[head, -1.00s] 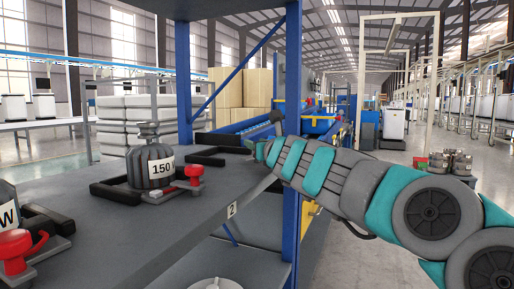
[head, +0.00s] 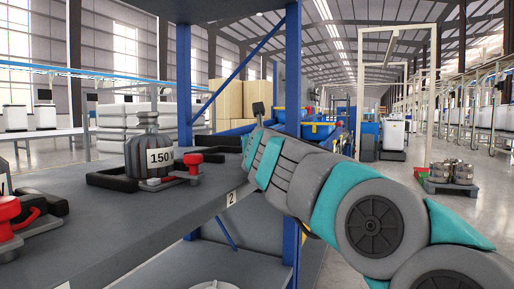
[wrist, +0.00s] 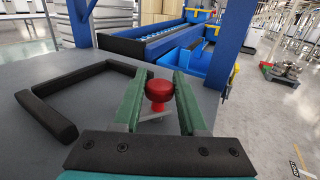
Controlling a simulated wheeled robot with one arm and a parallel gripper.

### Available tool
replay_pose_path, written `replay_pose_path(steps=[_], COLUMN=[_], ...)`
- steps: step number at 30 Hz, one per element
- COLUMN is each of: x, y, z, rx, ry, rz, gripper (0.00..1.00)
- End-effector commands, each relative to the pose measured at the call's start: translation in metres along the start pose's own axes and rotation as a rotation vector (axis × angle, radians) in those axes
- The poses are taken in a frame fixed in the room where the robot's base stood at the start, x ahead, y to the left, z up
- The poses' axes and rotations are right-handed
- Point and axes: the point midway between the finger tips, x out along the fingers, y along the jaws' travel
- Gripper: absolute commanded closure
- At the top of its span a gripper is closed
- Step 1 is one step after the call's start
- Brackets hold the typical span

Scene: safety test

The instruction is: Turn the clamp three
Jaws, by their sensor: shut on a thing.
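A red clamp knob (wrist: 159,93) stands on the grey shelf in the wrist view. My gripper (wrist: 164,84) has one green finger on each side of the knob and is shut on it. A small grey piece shows under the knob. A black U-shaped frame (wrist: 50,110) lies to its left, empty. In the head view my arm hides the gripper and this knob. Another clamp with a red knob (head: 193,159) stands beside a dark weight marked 150 (head: 136,150). A further red-knobbed clamp (head: 8,210) is at the left edge.
The grey shelf (head: 130,235) carries a small label reading 2. A blue post (head: 291,90) rises close to my arm. Behind are a blue conveyor (wrist: 165,40) and a blue bin (wrist: 215,68). Metal pots (head: 452,171) stand on a pallet at right, with open floor around.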

Motion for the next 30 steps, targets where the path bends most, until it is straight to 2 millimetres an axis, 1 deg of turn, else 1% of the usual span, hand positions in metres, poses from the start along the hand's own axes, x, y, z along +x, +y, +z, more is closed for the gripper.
replay_pose_path(steps=[1,9,23,24,30], x=[0.0003,0.0008,0.0006,0.0006,0.0005], y=[0.0013,0.0014,0.0002,0.0002,0.0001], z=[-0.0034,-0.0023,-0.001,-0.001,-0.0006], rx=[-0.001,-0.002,-0.002,-0.002,-0.002], ry=[0.001,0.002,0.002,0.002,0.001], rz=[-0.019,-0.092,-0.105,-0.105,-0.105], gripper=[1.0,1.0,1.0,0.56,0.34])
